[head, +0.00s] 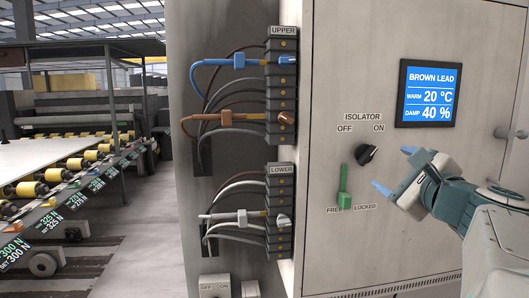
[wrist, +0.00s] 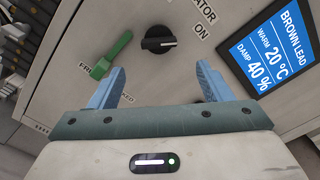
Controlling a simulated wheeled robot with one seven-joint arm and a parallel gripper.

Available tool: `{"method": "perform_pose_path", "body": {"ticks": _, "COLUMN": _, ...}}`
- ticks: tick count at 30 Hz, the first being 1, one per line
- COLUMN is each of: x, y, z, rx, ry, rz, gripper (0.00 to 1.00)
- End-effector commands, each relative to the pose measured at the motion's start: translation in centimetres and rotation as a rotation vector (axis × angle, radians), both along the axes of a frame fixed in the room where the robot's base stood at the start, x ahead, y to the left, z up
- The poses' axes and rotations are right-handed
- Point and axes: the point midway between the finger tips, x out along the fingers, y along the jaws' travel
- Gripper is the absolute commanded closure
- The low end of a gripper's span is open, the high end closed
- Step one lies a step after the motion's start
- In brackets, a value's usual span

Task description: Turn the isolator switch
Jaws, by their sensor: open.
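The black isolator knob (head: 367,155) sits on the grey cabinet front below the ISOLATOR, OFF and ON lettering. Its handle slants up toward the ON side in the head view. In the wrist view the knob (wrist: 158,40) has a pale mark on its ON side. A green lever (head: 344,187) is below and left of the knob; its wide lower end is by the FREE label. The lever also shows in the wrist view (wrist: 111,54). My gripper (head: 394,170) is open and empty, right of the knob and apart from it; blue fingertips (wrist: 161,68) point at the panel.
A screen (head: 428,94) reads BROWN LEAD, WARM 20 °C, DAMP 40 %. Left of the panel are the UPPER (head: 283,80) and LOWER (head: 280,205) terminal blocks with blue, brown and white leads. A cabinet handle (head: 509,133) sticks out at right. A roller conveyor (head: 75,175) stands far left.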

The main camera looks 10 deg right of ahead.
Motion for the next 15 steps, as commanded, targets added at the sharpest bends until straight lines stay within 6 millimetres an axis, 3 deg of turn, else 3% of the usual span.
{"method": "perform_pose_path", "body": {"ticks": 9, "x": 6.8, "y": 0.2, "z": 0.1, "rx": 0.001, "ry": 0.002, "rz": 0.001, "gripper": 0.28}}
{"method": "perform_pose_path", "body": {"ticks": 15, "x": 9.5, "y": 0.3, "z": 0.0, "rx": -0.002, "ry": 0.001, "rz": 0.001, "gripper": 0.28}}
